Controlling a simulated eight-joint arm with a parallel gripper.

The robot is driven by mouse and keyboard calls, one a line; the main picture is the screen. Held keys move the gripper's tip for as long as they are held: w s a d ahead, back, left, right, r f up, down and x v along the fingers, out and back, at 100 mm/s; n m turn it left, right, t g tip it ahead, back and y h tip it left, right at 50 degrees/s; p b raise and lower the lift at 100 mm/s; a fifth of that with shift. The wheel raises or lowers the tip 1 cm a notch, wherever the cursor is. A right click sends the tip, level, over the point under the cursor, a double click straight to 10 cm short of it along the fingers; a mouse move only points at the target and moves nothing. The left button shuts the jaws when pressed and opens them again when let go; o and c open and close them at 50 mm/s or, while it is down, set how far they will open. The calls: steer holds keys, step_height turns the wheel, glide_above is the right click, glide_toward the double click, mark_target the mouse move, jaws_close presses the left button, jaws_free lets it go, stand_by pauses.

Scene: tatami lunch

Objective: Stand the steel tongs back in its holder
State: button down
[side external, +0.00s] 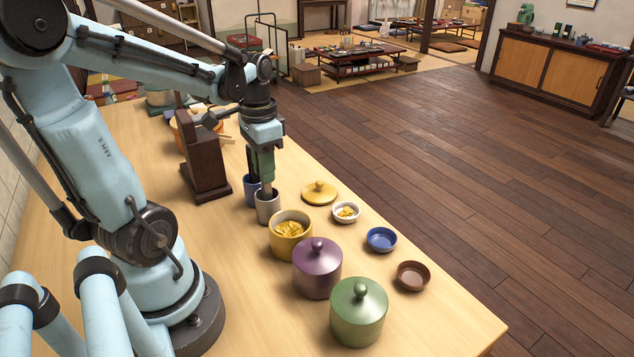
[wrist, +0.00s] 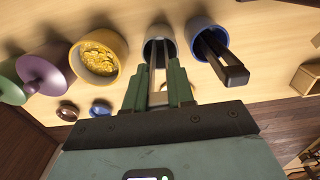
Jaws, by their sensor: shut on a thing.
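My gripper (side external: 264,176) points down above a grey cup-shaped holder (side external: 267,209). It is shut on the steel tongs (wrist: 159,66), which hang upright between the green fingers (wrist: 158,88). The lower ends of the tongs appear to reach into the mouth of the grey holder (wrist: 150,46); how deep they go is hidden. Beside it stands a blue holder (wrist: 194,28) with dark brown tongs (wrist: 223,58) standing tilted in it. The blue holder also shows in the side view (side external: 250,191), just behind the grey one.
A yellow pot (side external: 289,240) of yellow food stands open near the grey holder. Its lid (side external: 319,193) lies nearby. Purple (side external: 317,272) and green (side external: 358,318) lidded pots and small bowls (side external: 381,239) stand toward the front. A dark wooden stand (side external: 203,165) is left of the holders.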

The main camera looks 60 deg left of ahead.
steer(key=shift+f, duration=0.3)
steer(key=shift+f, duration=0.5)
stand_by(0.4)
steer(key=shift+c, duration=1.6)
jaws_free()
steer(key=shift+r, duration=3.5)
